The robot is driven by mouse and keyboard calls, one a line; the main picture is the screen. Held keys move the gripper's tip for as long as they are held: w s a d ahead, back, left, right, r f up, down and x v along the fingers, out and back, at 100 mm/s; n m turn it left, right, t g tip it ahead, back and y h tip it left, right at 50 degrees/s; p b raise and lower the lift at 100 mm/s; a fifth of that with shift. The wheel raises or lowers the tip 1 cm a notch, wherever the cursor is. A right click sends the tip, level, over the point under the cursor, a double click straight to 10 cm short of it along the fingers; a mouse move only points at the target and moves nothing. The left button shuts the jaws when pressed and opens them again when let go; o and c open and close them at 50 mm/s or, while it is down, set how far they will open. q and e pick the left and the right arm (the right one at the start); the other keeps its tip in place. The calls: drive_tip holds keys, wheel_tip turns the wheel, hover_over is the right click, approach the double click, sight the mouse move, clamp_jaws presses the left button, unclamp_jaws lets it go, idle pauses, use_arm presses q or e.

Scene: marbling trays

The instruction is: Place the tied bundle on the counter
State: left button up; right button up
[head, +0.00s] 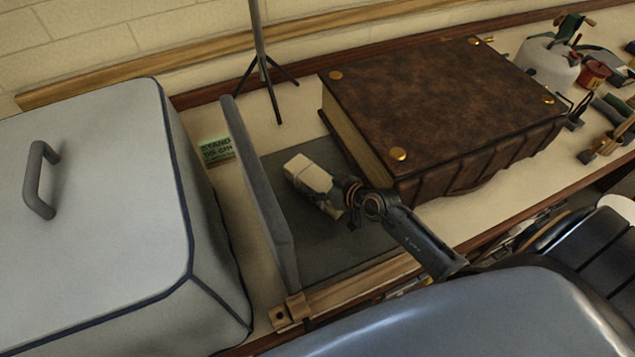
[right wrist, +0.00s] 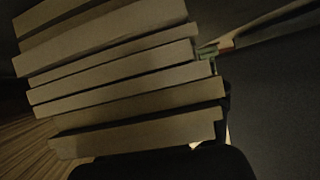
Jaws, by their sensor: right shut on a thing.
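The bundle (head: 308,176) is a pale, blocky stack over the dark grey mat between an upright grey panel and a big brown book. My right gripper (head: 340,192) is shut on it at its right end, with the arm coming in from the lower right. In the right wrist view the bundle (right wrist: 130,82) fills the left and middle as several layered pale slabs, tilted, close to the dark gripper parts at the bottom. I cannot tell whether it touches the mat. No tie is clear. My left gripper is not in view.
The grey upright panel (head: 262,195) stands left of the mat (head: 320,245), the thick brown book (head: 440,105) right of it. A grey covered case (head: 95,200) fills the left. Behind are a thin black stand (head: 262,62) and a green sign (head: 216,150). The mat's front is clear.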

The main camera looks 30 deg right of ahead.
drive_tip(key=o, duration=1.4)
drive_tip(key=shift+c, duration=0.2)
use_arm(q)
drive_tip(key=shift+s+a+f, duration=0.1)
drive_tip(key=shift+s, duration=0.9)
use_arm(e)
drive_tip(key=shift+o, duration=0.8)
